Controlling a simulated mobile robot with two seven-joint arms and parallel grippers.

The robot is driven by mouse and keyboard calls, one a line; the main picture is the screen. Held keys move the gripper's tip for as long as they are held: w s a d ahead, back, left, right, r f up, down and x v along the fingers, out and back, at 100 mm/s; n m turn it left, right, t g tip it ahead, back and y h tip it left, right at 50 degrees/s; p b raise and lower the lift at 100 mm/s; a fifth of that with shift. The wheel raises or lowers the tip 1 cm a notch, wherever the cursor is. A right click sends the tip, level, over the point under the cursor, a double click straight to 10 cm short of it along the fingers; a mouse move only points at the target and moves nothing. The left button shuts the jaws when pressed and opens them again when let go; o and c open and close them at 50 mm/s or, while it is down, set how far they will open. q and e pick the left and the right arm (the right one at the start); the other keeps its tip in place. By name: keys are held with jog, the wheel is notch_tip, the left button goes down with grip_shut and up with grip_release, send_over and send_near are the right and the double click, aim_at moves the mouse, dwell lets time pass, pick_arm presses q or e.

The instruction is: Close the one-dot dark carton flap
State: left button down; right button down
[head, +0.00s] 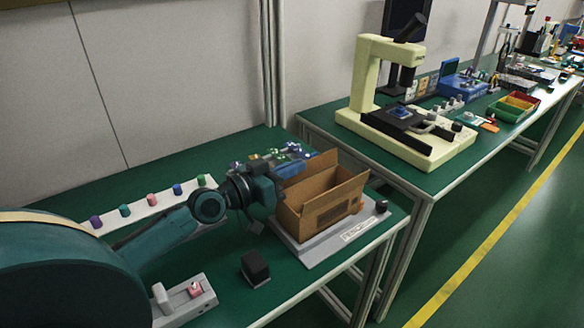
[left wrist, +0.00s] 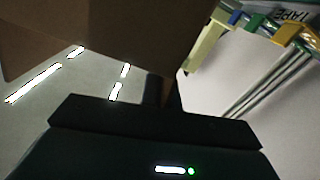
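The brown carton (head: 318,206) stands on a grey base plate (head: 308,246) near the table's right end. Its upper flaps stand up and outward, and its top is open. I cannot make out dot marks, so I cannot tell which flap has one dot. My left gripper (head: 277,187) is at the carton's left side, its fingertips hidden or too small to tell apart from the carton. In the left wrist view its dark fingers (left wrist: 163,90) look together, under a large brown carton surface (left wrist: 110,40). Contact is not clear. My right gripper is not in view.
A dark block (head: 255,267) and a grey fixture (head: 185,301) stand in front. A white strip with several coloured knobs (head: 151,205) lies behind my left arm. Small parts (head: 270,158) lie behind the carton. A cream microscope (head: 369,80) stands on the farther table.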

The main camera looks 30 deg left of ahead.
pick_arm(q)
jog(key=shift+s+d+m, duration=0.1)
jog(key=shift+d+m, duration=0.15)
jog(key=shift+m, duration=0.65)
jog(key=shift+s+d+m+p, duration=0.1)
jog(key=shift+d+m+p, duration=0.25)
jog(key=shift+m, duration=0.5)
jog(key=shift+s+d+m+p, duration=0.1)
jog(key=shift+d+m+p, duration=0.1)
jog(key=shift+m+p, duration=0.45)
jog(key=shift+s+d+m+p, duration=0.1)
jog(key=shift+d+m+p, duration=0.15)
jog(key=shift+m, duration=0.75)
jog(key=shift+f, duration=0.1)
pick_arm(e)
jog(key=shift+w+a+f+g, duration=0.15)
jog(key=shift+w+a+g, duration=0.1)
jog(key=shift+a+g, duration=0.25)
